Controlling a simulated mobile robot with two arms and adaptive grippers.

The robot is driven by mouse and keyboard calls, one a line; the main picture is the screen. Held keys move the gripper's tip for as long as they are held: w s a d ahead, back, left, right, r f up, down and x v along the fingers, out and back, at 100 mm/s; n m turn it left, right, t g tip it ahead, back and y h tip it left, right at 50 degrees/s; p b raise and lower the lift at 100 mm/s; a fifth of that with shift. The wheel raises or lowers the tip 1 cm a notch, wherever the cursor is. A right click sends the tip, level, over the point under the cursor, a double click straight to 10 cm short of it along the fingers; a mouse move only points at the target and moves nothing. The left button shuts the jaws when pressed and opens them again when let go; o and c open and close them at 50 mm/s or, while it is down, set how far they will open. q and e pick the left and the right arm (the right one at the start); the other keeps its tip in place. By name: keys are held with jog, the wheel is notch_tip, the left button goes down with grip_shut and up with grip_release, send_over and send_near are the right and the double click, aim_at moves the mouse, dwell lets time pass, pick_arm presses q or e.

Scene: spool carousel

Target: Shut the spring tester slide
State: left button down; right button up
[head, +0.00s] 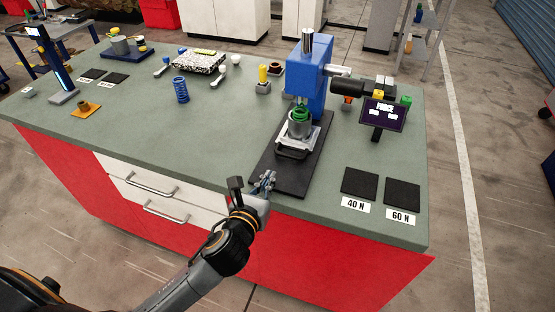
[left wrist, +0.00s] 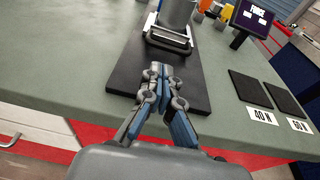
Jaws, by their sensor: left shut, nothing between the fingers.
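The spring tester (head: 314,75) is a blue press on a black base plate (head: 290,180) near the bench's front edge. Its slide (head: 292,153) is a light metal tray with a dark front handle, carrying a grey cup (head: 298,128) with a green spring (head: 300,114) in it. The slide's handle also shows in the left wrist view (left wrist: 166,44). How far the slide is out I cannot tell. My left gripper (head: 267,178) is shut and empty, over the front part of the base plate, in front of the handle and apart from it; its fingers show in the left wrist view (left wrist: 160,70). My right gripper is not in view.
A FORCE display (head: 384,113) stands right of the tester. Black pads marked 40 N (head: 360,183) and 60 N (head: 402,194) lie at the front right. A blue spring (head: 181,90) stands to the left. The green bench top (head: 200,135) is clear left of the base plate.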

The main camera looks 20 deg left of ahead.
aim_at(281, 161)
pick_arm(q)
jog(key=x, duration=0.6)
jog(key=shift+w+p, duration=0.3)
jog(key=shift+w, duration=0.1)
jog(key=shift+w+f, duration=0.2)
jog(key=shift+w, duration=0.15)
jog(key=shift+w+d+f, duration=0.1)
jog(key=shift+w, duration=0.3)
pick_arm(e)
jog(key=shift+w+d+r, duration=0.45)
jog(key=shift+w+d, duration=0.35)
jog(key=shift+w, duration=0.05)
pick_arm(q)
jog(key=shift+w+r+p, duration=0.2)
jog(key=shift+w+p, duration=0.25)
jog(key=shift+w, duration=0.75)
jog(key=shift+s, duration=0.1)
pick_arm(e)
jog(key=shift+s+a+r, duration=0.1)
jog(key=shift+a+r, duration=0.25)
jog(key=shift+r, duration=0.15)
pick_arm(q)
jog(key=shift+r, duration=0.1)
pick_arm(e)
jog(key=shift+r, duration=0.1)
